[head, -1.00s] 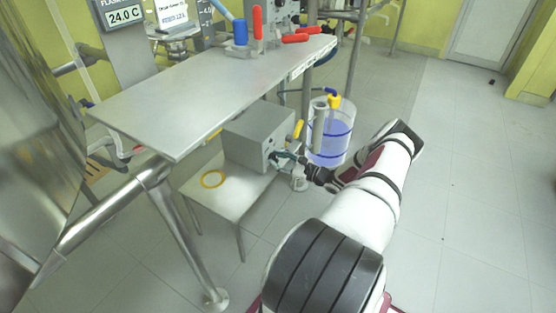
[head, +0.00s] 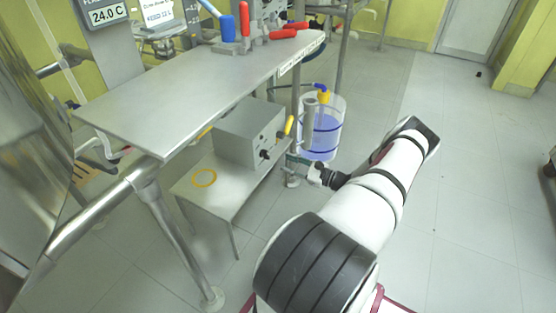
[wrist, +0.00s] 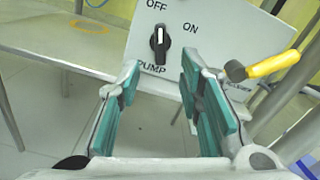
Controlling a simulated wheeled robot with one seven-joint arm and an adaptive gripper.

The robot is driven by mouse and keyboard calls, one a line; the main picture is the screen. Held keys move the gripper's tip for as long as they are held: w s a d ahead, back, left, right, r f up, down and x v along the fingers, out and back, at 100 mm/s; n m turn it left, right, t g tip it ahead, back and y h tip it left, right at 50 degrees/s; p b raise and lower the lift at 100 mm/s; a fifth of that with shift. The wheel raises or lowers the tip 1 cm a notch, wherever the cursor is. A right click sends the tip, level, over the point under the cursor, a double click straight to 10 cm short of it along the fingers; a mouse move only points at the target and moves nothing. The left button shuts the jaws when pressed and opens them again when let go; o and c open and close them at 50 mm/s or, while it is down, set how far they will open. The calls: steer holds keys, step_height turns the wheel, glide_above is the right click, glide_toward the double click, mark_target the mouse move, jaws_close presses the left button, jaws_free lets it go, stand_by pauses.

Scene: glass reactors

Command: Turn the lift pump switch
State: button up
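The lift pump switch (wrist: 160,43) is a black rotary knob on the front of a grey metal box (head: 241,140). In the wrist view its white pointer stands about upright, between the OFF label at upper left and the ON label at upper right, nearer OFF; the word PUMP is below. The knob also shows small in the head view (head: 264,154). My gripper (wrist: 158,95) is open, its two teal-padded fingers apart with nothing between them. It is in front of and a little below the knob, not touching it. In the head view the gripper (head: 297,163) is right of the box.
A yellow-handled valve (wrist: 272,66) sticks out right of the knob, close to the right finger. The box stands on a low metal table (head: 225,205) with a yellow ring (head: 204,178). A larger steel table (head: 190,85) overhangs it. A clear tank of blue liquid (head: 325,130) stands behind.

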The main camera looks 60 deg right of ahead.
steer(key=shift+s+d, duration=0.1)
steer(key=shift+s, duration=1.35)
steer(key=shift+s, duration=0.1)
